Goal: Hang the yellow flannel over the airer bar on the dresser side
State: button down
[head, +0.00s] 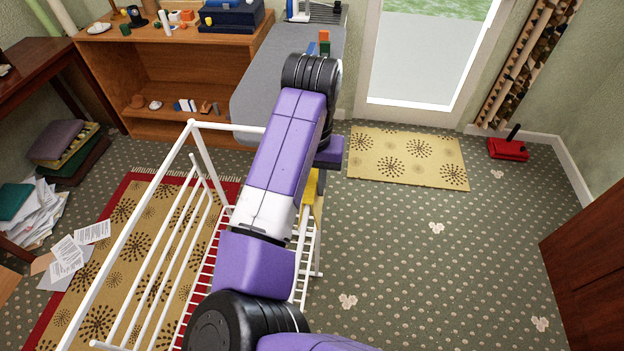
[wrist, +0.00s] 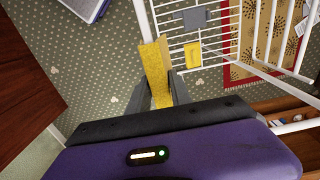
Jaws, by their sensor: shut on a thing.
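The yellow flannel (wrist: 155,68) hangs as a narrow strip between the fingers of my gripper (wrist: 158,80), which is shut on it. In the head view a bit of yellow cloth (head: 310,186) shows at the right edge of my arm; my gripper is hidden there. The white airer (head: 128,228) stands in front of the wooden dresser (head: 180,72), partly covered by my arm. In the wrist view the airer bars (wrist: 227,58) lie beside and beyond the flannel. I cannot tell whether the flannel touches a bar.
A grey piece (wrist: 194,18) and a smaller yellow piece (wrist: 194,55) show among the airer's bars. A red-bordered rug (head: 118,215) lies under the airer. Papers (head: 72,250) lie at left. A grey-topped surface (head: 262,90) stands beside the dresser. The carpet at right is mostly clear.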

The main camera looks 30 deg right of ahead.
jog(key=shift+f, duration=0.2)
jog(key=c, duration=1.1)
grip_release()
jog(key=shift+r, duration=0.15)
